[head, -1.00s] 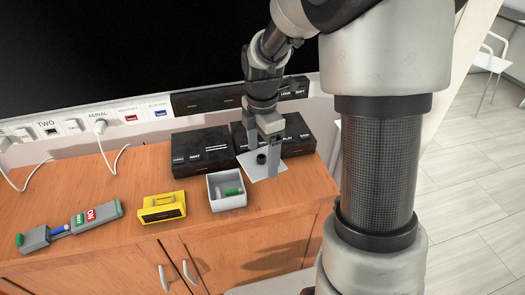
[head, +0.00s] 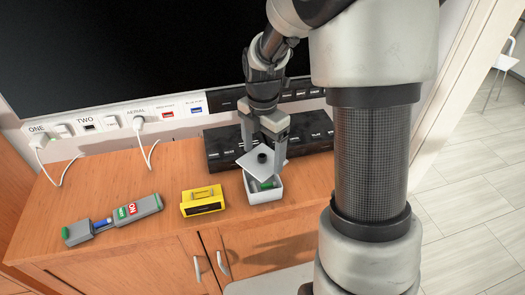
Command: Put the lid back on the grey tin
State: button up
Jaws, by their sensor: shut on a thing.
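The grey tin (head: 266,195) is an open square box on the wooden cabinet top, with a green item (head: 267,185) inside it. The lid (head: 249,165) is a flat pale square plate with a black knob (head: 262,156). My gripper (head: 264,158) is shut on the lid, with a finger on either side of it. The lid is tilted and sits above the back of the tin, covering part of its opening. I cannot tell whether the lid touches the rim.
A yellow device (head: 202,201) stands left of the tin. A grey device (head: 137,209) with green and red labels lies farther left. Black boxes (head: 223,148) stand behind, below a socket strip (head: 90,127) with white cables. Cabinet top between the devices is clear.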

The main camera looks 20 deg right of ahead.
aim_at(263, 164)
jog(key=shift+f+b, duration=1.8)
jog(key=shift+f, duration=0.5)
jog(key=shift+f+b, duration=0.4)
jog(key=shift+f, duration=0.4)
jog(key=shift+p, duration=0.3)
jog(key=shift+f, duration=0.15)
dwell(0.4)
jog(key=o, duration=1.1)
